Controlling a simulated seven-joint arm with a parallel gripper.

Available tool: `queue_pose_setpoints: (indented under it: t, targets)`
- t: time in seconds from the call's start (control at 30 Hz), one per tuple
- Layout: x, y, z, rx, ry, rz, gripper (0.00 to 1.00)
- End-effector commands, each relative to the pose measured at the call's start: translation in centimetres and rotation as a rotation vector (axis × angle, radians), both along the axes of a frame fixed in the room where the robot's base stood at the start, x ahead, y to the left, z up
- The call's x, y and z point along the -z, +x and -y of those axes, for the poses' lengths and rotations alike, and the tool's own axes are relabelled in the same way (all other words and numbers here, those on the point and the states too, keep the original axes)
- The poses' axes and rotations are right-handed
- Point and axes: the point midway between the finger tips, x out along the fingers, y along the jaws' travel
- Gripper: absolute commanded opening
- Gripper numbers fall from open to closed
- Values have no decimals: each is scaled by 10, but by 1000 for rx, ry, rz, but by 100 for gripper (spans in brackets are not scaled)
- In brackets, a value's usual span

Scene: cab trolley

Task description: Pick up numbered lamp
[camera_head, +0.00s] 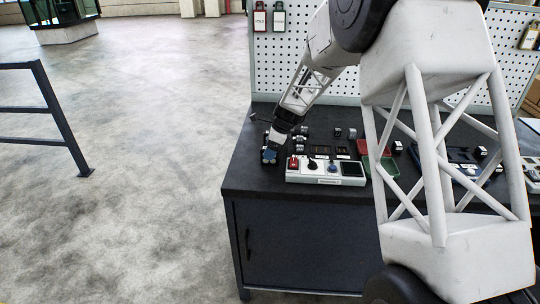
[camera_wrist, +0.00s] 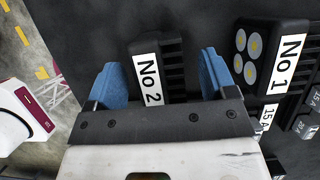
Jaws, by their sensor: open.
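A black block with a white "No 2" label (camera_wrist: 148,82) lies between my two blue fingertips in the wrist view, with dark ribs on its right side. My gripper (camera_wrist: 160,80) is open around it; I cannot tell whether either finger touches it. Right of it, apart from my gripper, is a black block labelled "No 1" (camera_wrist: 288,62) with several round pale lamps with yellow centres on its face. In the head view my gripper (camera_head: 270,155) is low at the left end of the dark worktop, and it hides the block there.
A white control box (camera_head: 326,181) with knobs stands right of my gripper. Small black parts labelled "15 A" (camera_wrist: 266,117) lie near block No 1. A red tray (camera_head: 374,147) and a green tray (camera_head: 388,167) are farther right. A pegboard (camera_head: 290,60) rises behind.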

Motion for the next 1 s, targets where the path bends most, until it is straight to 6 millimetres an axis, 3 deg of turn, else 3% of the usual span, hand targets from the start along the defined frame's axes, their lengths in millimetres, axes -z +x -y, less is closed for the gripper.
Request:
queue_pose_setpoints:
  t: [0.63,1.0]
  targets:
    - [4,0,-1,1,0,0,76]
    - [4,0,-1,1,0,0,19]
